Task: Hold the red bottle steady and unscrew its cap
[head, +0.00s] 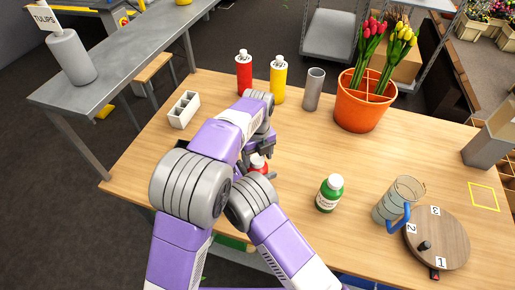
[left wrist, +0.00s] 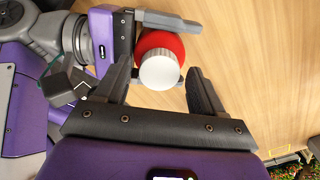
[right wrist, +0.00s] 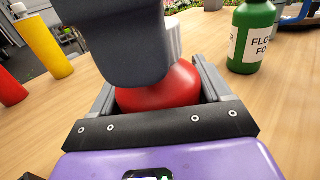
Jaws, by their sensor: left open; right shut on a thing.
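The red bottle (left wrist: 150,43) with a white ribbed cap (left wrist: 160,72) stands on the table. In the head view it (head: 258,161) is largely hidden by my arms. My right gripper (right wrist: 156,84) is shut on the red body (right wrist: 158,92), one finger on each side. My left gripper (left wrist: 160,68) is open above the bottle, with its fingers on either side of the cap and gaps between. In the right wrist view a dark left finger covers much of the cap.
Behind stand another red bottle (head: 244,73), a yellow bottle (head: 278,80), a grey cylinder (head: 313,90) and an orange tulip pot (head: 362,106). A white tray (head: 184,110) is left.

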